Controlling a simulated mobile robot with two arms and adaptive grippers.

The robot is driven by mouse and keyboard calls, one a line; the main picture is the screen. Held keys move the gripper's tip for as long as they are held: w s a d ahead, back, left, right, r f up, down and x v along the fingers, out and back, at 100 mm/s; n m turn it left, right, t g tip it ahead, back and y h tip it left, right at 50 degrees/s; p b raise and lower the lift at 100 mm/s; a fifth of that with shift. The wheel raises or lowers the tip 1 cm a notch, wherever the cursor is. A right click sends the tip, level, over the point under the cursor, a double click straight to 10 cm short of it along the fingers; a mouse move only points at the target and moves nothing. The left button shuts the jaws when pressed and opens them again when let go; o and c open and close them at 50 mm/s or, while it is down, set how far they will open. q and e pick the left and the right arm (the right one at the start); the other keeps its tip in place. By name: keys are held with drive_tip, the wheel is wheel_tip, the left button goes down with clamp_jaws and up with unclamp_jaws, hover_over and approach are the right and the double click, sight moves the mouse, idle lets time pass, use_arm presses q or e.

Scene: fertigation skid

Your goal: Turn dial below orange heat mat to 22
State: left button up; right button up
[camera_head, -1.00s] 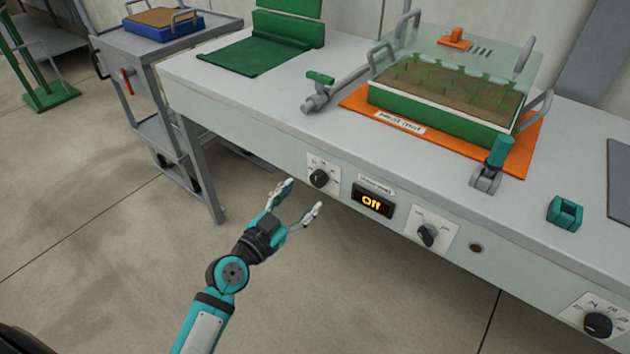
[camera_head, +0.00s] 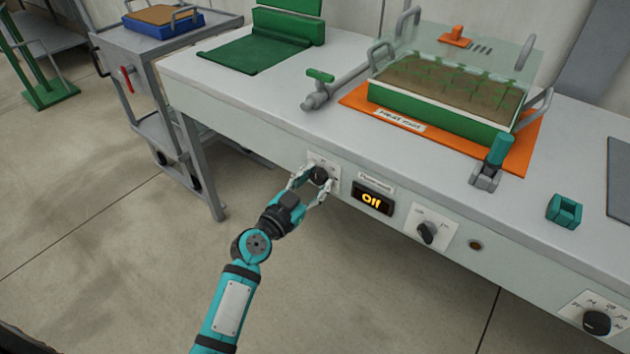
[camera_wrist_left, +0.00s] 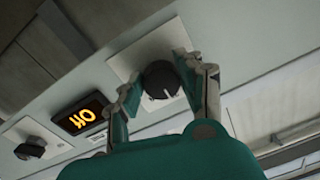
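The orange heat mat (camera_head: 523,166) lies on the bench under a green planter tray (camera_head: 440,117) with a clear cover. On the bench front below it are a black dial (camera_head: 319,175), an amber display (camera_head: 372,199) reading "Off", and a second dial (camera_head: 427,232). My left gripper (camera_head: 315,180) has a finger on each side of the first dial. In the left wrist view this dial (camera_wrist_left: 160,80) sits between the fingertips (camera_wrist_left: 157,78), with its white pointer mark visible. The fingers look spread; whether they touch the dial is unclear. My right gripper is not in view.
A further dial (camera_head: 597,323) is on the bench front at the lower right. A green-handled pipe valve (camera_head: 322,92), a teal-handled clamp (camera_head: 490,167) and a teal block (camera_head: 564,211) are on the bench. A grey cart (camera_head: 165,55) stands left. The floor before the bench is clear.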

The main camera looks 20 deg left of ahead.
use_arm(q)
drive_tip(key=c, duration=0.4)
drive_tip(key=n+p, duration=0.3)
drive_tip(key=n, duration=0.7)
drive_tip(key=shift+d+r+p, duration=0.1)
drive_tip(key=shift+r+p, duration=0.05)
drive_tip(key=shift+p, duration=0.2)
drive_tip(key=n, duration=0.3)
drive_tip(key=shift+n+g+p, duration=0.4)
drive_tip(key=shift+n+h, duration=0.4)
drive_tip(key=shift+n, duration=1.4)
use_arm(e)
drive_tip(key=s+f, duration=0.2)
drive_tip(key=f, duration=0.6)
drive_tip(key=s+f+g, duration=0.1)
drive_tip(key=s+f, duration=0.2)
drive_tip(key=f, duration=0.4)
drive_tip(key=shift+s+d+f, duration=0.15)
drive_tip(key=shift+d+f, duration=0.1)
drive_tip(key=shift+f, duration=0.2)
